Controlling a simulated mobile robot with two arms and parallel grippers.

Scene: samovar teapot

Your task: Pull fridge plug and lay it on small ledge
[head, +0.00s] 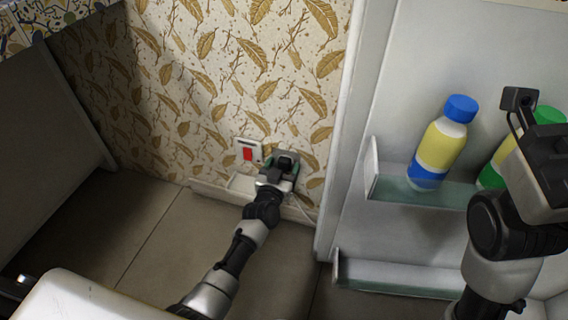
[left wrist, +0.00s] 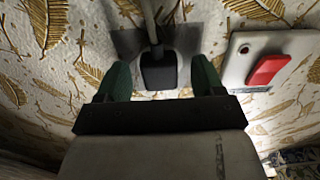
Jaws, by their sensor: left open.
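The black fridge plug (left wrist: 158,70) shows in the left wrist view against a grey wall plate, with a pale cord running from it to the top edge. My left gripper (head: 286,163) is at the wall, beside the red switch. Its two green-padded fingers (left wrist: 160,80) are open, one on each side of the plug, with gaps visible. In the head view the gripper hides the plug. A small pale ledge (head: 240,186) runs low along the wall, below the switch and partly behind my left arm. My right arm is at the right; its fingertips cannot be made out.
A white plate with a red switch (head: 247,153) is just left of the gripper; the red switch (left wrist: 268,70) also shows in the left wrist view. The open fridge door (head: 385,95) stands right, with bottles on its shelf. A pale cord lies near the floor.

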